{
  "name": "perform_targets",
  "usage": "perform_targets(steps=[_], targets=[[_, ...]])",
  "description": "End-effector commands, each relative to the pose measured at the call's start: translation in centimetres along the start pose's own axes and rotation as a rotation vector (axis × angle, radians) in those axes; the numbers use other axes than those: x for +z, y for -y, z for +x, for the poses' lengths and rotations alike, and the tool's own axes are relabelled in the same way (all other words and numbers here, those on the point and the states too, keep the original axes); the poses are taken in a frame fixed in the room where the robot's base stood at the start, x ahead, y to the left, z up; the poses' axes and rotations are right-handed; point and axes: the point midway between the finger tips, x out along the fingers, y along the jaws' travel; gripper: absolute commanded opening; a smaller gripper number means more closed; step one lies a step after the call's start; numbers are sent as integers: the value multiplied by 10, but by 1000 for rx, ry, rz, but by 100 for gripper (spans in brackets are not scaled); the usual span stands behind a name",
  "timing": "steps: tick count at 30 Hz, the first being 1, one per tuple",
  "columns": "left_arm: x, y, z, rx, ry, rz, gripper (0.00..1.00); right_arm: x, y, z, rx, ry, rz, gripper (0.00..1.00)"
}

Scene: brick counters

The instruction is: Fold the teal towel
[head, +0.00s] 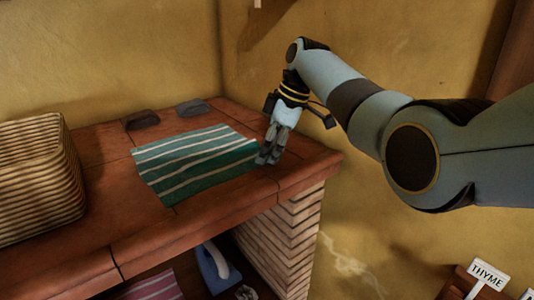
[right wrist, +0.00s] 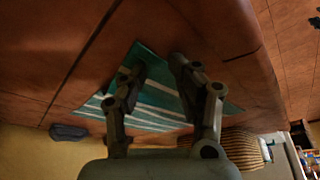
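The teal towel (head: 190,168) with white stripes lies spread on the red tiled counter in the head view. It also shows in the right wrist view (right wrist: 156,92), partly behind my fingers. My right gripper (head: 267,158) points down at the towel's right edge, close to the counter top. In the right wrist view my right gripper (right wrist: 158,64) has its two fingers apart, with a gap between the tips and towel visible in the gap. Nothing is seen held in it. I cannot tell whether the fingertips touch the towel. My left gripper is not in view.
A wicker basket (head: 35,185) stands at the counter's left. Two dark grey flat pieces (head: 141,120) (head: 192,107) lie behind the towel. The counter's front edge (head: 200,222) is bare. Below are a blue object (head: 212,268) and a pink striped cloth (head: 152,287).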

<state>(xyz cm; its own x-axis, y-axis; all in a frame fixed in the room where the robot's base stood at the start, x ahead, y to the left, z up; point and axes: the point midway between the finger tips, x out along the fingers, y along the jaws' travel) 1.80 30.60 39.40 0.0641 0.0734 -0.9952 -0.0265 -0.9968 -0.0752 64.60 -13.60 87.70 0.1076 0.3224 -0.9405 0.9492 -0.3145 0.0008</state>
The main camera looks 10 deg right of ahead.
Motion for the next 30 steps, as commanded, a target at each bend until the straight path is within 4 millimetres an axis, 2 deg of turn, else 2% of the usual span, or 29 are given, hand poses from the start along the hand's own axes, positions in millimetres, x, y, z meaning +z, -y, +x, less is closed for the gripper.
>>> perform_targets(steps=[1,4,14,22,30], targets=[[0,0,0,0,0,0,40,1,1,2,-4,2,2,45],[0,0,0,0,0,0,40,1,1,2,-4,1,1,58],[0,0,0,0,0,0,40,-1,1,0,-3,-2,0,58],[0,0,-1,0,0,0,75,-2,1,-1,-3,-3,-1,58],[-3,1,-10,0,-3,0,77,-6,0,-12,1,-4,-2,58]])
